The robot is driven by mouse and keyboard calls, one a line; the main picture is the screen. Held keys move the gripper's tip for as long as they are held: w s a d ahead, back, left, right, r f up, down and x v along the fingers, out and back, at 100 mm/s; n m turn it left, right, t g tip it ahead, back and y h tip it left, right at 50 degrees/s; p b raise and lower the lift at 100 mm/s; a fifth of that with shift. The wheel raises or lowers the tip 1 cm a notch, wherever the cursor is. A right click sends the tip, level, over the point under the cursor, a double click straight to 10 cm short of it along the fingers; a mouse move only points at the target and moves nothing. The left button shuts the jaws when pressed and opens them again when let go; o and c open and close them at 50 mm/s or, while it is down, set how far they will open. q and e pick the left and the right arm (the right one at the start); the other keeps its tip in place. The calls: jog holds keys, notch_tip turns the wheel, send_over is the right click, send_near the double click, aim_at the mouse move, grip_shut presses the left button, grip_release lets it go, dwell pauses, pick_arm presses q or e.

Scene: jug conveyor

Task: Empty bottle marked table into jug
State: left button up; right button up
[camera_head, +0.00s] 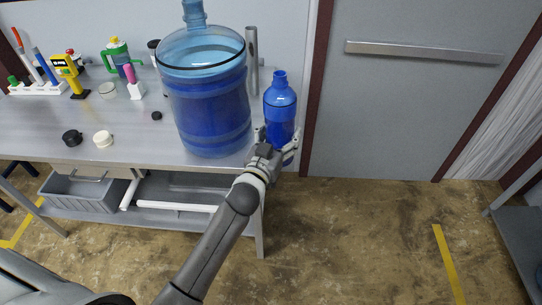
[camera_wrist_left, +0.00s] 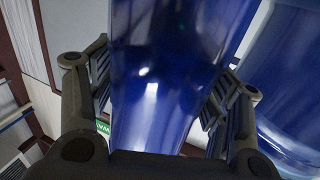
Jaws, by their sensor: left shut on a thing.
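A blue bottle (camera_head: 280,105) stands roughly upright at the right end of the table, just right of the jug. My left gripper (camera_head: 276,140) is shut around its lower part. In the left wrist view the bottle (camera_wrist_left: 165,75) fills the space between the fingers of my left gripper (camera_wrist_left: 160,100). The large blue jug (camera_head: 208,105) stands on the table and holds blue liquid. Part of the jug (camera_wrist_left: 295,75) also shows at the right of the wrist view. No table marking is readable.
The grey table (camera_head: 135,140) carries a pen rack (camera_head: 38,88), a yellow tool (camera_head: 70,72), a green-and-white bottle (camera_head: 116,55) and small caps on its left half. A metal tube (camera_head: 252,60) stands behind the jug. A grey door (camera_head: 400,110) is to the right. Floor right of the table is clear.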

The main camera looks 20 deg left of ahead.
notch_tip(320, 180, up, 7)
jog(key=p, duration=0.6)
pick_arm(q)
jog(key=w+a+r+n+y+b, duration=0.1)
jog(key=w+a+r+n+b, duration=0.1)
jog(key=w+r, duration=0.7)
jog(key=w+a+r+n+t+y+b, duration=0.1)
jog(key=w+a+r+n+b, duration=0.1)
jog(key=w+a+r+n, duration=0.2)
jog(key=w+a+r, duration=0.3)
jog(key=w+r, duration=0.3)
jog(key=r, duration=0.1)
jog(key=shift+r+y+b, duration=0.25)
jog(key=shift+y+b, duration=0.05)
pick_arm(e)
jog(key=f, duration=0.1)
jog(key=w+a+f, duration=0.1)
jog(key=f, duration=0.3)
jog(key=shift+w+a, duration=0.2)
jog(key=shift+w, duration=0.05)
pick_arm(q)
jog(key=shift+d, duration=0.1)
pick_arm(e)
jog(key=shift+d, duration=0.15)
